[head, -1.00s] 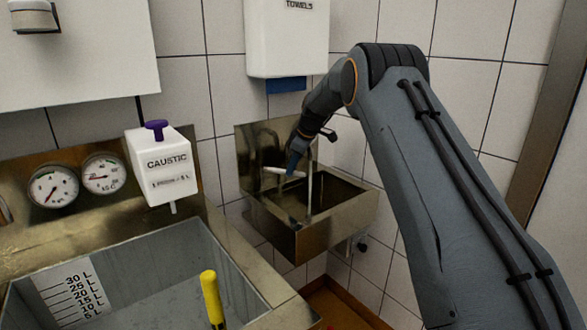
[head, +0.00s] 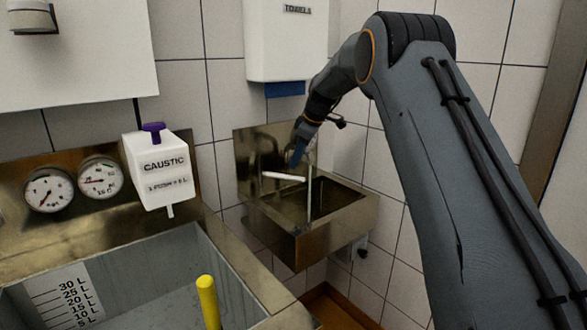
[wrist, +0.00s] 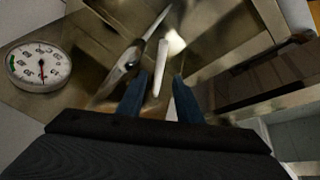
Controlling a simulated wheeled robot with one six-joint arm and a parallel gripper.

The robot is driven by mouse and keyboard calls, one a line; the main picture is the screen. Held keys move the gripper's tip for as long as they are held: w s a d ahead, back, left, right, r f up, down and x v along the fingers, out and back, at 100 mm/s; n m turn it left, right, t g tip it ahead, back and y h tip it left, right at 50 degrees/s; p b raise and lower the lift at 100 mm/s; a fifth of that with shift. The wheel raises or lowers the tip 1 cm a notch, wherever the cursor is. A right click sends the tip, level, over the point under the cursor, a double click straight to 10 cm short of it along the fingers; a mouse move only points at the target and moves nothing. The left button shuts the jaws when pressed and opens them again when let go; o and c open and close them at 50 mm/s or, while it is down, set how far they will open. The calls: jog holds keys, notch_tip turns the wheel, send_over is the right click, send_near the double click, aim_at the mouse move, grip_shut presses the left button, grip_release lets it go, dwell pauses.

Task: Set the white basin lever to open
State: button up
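The white lever (head: 283,177) lies roughly level, a short pale bar at the metal hand basin (head: 325,233) on the wall. In the wrist view the lever (wrist: 166,58) points away from me, beside a metal spout (wrist: 127,62). My gripper (head: 297,158) is just above the lever in the head view. In the wrist view its blue fingers (wrist: 160,78) are apart, and the lever's near end shows between them. I cannot tell whether either finger touches it. A thin pale vertical streak (head: 309,193), seemingly water, drops into the basin.
A caustic dispenser (head: 160,170) and two gauges (head: 48,189) are to the left, above a large metal vat (head: 150,262) with a yellow handle (head: 208,300) in it. A towel dispenser (head: 286,45) hangs above the basin.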

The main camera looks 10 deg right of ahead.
aim_at(288, 178)
jog(key=shift+s+d+r, duration=0.1)
jog(key=shift+s+r, duration=0.1)
jog(key=shift+r, duration=0.2)
